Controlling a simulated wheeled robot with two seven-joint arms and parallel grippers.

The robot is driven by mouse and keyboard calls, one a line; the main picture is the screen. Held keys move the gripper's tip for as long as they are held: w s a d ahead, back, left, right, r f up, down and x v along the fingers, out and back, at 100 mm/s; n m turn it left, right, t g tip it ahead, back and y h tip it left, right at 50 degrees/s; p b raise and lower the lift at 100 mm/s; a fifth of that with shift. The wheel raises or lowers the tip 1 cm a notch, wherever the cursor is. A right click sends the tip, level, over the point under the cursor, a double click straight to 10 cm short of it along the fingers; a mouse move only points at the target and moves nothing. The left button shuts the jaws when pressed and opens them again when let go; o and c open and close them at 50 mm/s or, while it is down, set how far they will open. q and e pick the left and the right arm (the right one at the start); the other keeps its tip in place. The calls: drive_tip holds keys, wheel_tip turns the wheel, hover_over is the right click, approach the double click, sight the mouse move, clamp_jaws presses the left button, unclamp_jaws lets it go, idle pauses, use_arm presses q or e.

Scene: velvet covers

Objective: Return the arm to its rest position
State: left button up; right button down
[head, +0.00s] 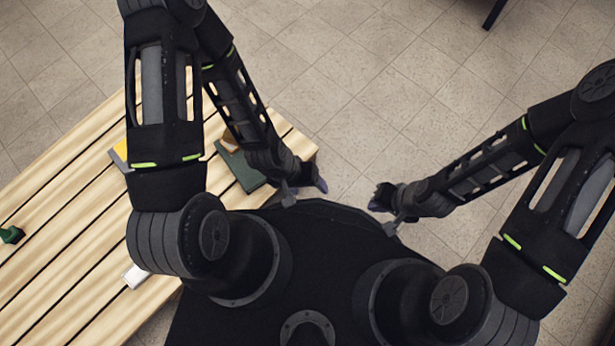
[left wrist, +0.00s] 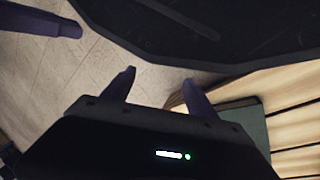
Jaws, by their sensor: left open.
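My left arm comes in from the left over the slatted wooden table, and its gripper (head: 308,188) hangs just past the table's right end, beside my base. In the left wrist view the two purple fingers of the left gripper (left wrist: 158,88) stand apart with nothing between them. My right gripper (head: 380,199) is across from it over the floor, clear of the table; its jaw opening is too small to make out. A purple finger at the top left of the left wrist view appears to be part of the right gripper.
The wooden table (head: 62,205) fills the left. A dark green flat thing (head: 243,168) lies near its right end, close to the left forearm. A brown block (head: 229,140), a yellow thing (head: 120,154), a small green thing (head: 11,235) and a white thing (head: 135,276) are also there. Tiled floor is free beyond.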

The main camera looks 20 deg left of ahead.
use_arm(q)
drive_tip(key=shift+d, duration=0.1)
wheel_tip(320, 180, up, 30)
drive_tip(key=s+d+p, duration=0.1)
drive_tip(key=s+p, duration=0.1)
drive_tip(key=p, duration=2.7)
drive_tip(key=shift+d+m+p, duration=0.3)
drive_tip(key=shift+d+p, duration=0.1)
use_arm(e)
wheel_tip(320, 180, up, 30)
drive_tip(key=s+a, duration=0.2)
use_arm(q)
drive_tip(key=shift+f, duration=0.15)
use_arm(e)
drive_tip(key=shift+f, duration=0.15)
